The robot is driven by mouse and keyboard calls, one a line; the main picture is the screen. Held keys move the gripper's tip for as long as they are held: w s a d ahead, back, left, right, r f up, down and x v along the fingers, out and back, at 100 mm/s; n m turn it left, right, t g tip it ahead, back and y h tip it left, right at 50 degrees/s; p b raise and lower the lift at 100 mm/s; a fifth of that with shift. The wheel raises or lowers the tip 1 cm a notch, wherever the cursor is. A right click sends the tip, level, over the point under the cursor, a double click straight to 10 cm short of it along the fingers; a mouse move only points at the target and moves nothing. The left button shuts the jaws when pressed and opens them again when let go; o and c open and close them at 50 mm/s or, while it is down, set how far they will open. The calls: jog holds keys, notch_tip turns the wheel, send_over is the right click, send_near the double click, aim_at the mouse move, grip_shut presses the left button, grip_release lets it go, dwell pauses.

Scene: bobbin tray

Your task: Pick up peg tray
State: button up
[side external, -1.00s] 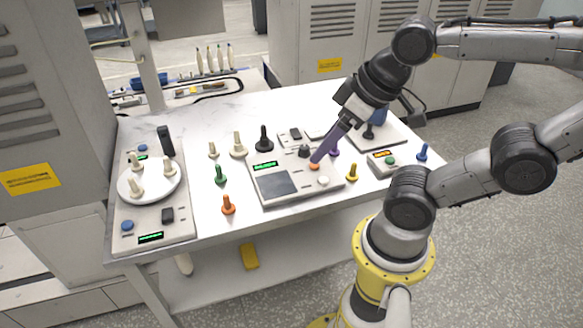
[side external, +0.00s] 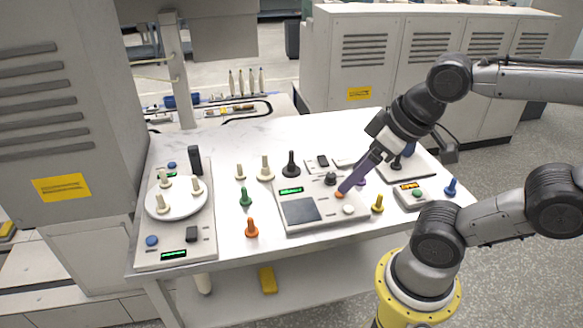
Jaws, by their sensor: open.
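No tray is clearly marked as the peg tray. A round white plate (side external: 183,208) with several cream pegs on it sits on the left grey unit, at the left of the table. Upright pegs (side external: 242,85) also stand in a row behind the table. My gripper (side external: 346,187) has long purple fingers, angled down to the left. It is open. Its tips are at or just above the orange button of the middle console, far to the right of the plate; contact cannot be told. The gap between the fingers is not clear from this side.
The middle console (side external: 300,210) has a dark screen. Loose pegs stand around it: green (side external: 246,197), orange (side external: 252,228), black (side external: 291,165), yellow (side external: 377,204) and blue (side external: 451,187). A small grey unit (side external: 410,197) stands on the right. The table's back left is clear.

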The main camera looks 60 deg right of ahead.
jog(key=shift+c, duration=0.3)
jog(key=w+d+r+m, duration=0.2)
jog(key=w+r+m, duration=0.5)
jog(key=w+r, duration=0.15)
jog(key=m+g+h, duration=0.1)
jog(key=m+g, duration=0.4)
jog(key=m, duration=0.4)
send_over(291, 162)
notch_tip(291, 162, down, 26)
jog(key=shift+d+f, duration=0.15)
jog(key=shift+f, duration=0.05)
jog(key=shift+w+d+f, duration=0.1)
jog(key=shift+d+f, duration=0.05)
jog(key=shift+f, duration=1.4)
jog(key=shift+w+d+f, duration=0.1)
jog(key=shift+f, duration=1.45)
grip_shut()
